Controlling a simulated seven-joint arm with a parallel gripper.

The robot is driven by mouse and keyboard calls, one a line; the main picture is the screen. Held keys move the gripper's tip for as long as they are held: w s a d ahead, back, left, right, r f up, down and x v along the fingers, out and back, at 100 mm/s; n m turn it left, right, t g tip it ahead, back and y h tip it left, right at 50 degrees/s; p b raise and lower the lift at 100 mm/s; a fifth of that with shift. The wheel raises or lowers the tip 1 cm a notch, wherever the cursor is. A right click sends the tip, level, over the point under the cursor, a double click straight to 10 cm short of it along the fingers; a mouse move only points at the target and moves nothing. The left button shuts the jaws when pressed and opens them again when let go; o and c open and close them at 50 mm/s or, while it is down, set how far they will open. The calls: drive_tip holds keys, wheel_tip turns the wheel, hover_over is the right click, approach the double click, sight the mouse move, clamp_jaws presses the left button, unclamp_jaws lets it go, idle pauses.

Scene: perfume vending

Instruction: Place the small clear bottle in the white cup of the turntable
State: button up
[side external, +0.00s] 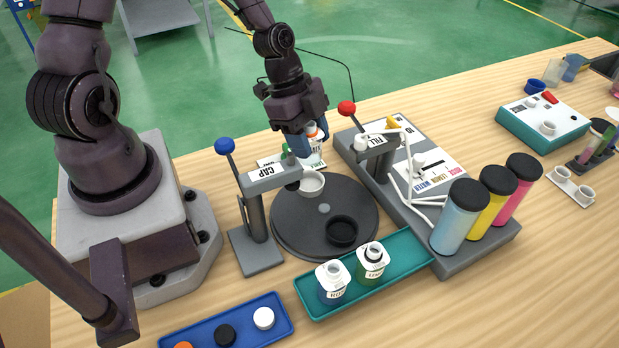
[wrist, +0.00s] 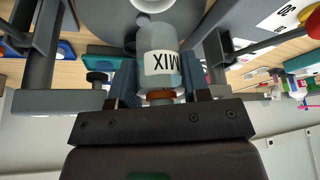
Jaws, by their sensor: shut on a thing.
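The small clear bottle (wrist: 159,40) has a white label reading MIX and an orange ring at its neck. It is between the fingers of my gripper (wrist: 160,92), which is shut on it. In the side view my gripper (side external: 304,146) is at the back edge of the dark turntable (side external: 290,228), behind the white cup (side external: 312,186). The bottle is mostly hidden there by the fingers. The white cup sits at the turntable's back left. A black cup (side external: 342,233) sits at its front right.
The CAP press (side external: 258,205) with a blue knob stands left of the turntable. The FILL station (side external: 376,146) with a red knob stands right, beside coloured cylinders (side external: 484,208). A teal tray (side external: 400,262) with two bottles and a blue tray (side external: 200,330) of caps lie in front.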

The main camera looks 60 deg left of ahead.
drive_tip(key=shift+f, duration=3.5)
drive_tip(key=shift+f, duration=0.1)
drive_tip(key=o, duration=0.9)
drive_tip(key=v, duration=1.2)
drive_tip(key=s+d+r+n+t+y, duration=0.1)
drive_tip(key=s+r+n, duration=0.2)
drive_tip(key=r, duration=0.3)
drive_tip(key=s+d+r+n+t+y, duration=0.1)
drive_tip(key=s+r+n, duration=0.2)
drive_tip(key=r+n, duration=0.2)
drive_tip(key=s+d+r+n+t+y, duration=0.1)
drive_tip(key=s+r+n+y, duration=0.1)
drive_tip(key=r, duration=0.6)
drive_tip(key=shift+s+d+r+n+t, duration=0.1)
drive_tip(key=shift+s+n+t, duration=0.1)
drive_tip(key=shift+n, duration=0.45)
drive_tip(key=shift+s+d+r+n+t, duration=0.1)
drive_tip(key=shift+s+n, duration=0.15)
drive_tip(key=shift+n, duration=0.4)
